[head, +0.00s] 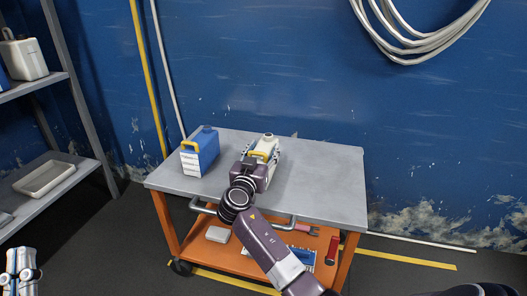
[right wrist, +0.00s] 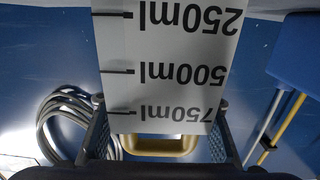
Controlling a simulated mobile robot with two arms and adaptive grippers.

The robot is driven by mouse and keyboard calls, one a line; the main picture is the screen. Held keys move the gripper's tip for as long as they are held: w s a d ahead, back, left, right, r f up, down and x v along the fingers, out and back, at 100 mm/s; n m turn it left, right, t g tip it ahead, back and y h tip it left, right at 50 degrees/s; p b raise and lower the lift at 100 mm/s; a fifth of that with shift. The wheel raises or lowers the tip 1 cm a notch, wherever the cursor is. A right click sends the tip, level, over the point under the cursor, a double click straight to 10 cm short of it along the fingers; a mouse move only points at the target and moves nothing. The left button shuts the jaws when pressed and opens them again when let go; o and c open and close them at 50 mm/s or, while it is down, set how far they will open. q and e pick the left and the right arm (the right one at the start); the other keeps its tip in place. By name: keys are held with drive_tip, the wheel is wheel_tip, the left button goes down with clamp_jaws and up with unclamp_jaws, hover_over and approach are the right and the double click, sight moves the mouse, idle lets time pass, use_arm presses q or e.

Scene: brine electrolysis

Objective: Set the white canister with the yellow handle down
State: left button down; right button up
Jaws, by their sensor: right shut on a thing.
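The white canister (head: 269,143) with the yellow handle is at the middle of the cart's grey top (head: 315,190). My right gripper (head: 259,163) is shut on it, with one finger on each side. In the right wrist view the canister's white face (right wrist: 165,70) shows upside-down volume marks between the fingers (right wrist: 158,112), and the yellow handle (right wrist: 160,147) shows below. I cannot tell whether its base touches the cart; the gripper hides it. My left gripper (head: 22,264) is at the lower left, away from the cart, and its fingers are unclear.
A blue canister (head: 207,148) with a yellow handle and white label stands left of the white one. The cart top's right side is clear. The lower orange shelf (head: 255,258) carries tools. A grey rack (head: 62,105) with another canister (head: 24,58) and a tray (head: 45,178) stands left.

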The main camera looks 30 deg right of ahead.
use_arm(q)
drive_tip(key=shift+s+r, duration=0.2)
drive_tip(key=shift+r, duration=0.05)
use_arm(e)
drive_tip(key=o, duration=1.7)
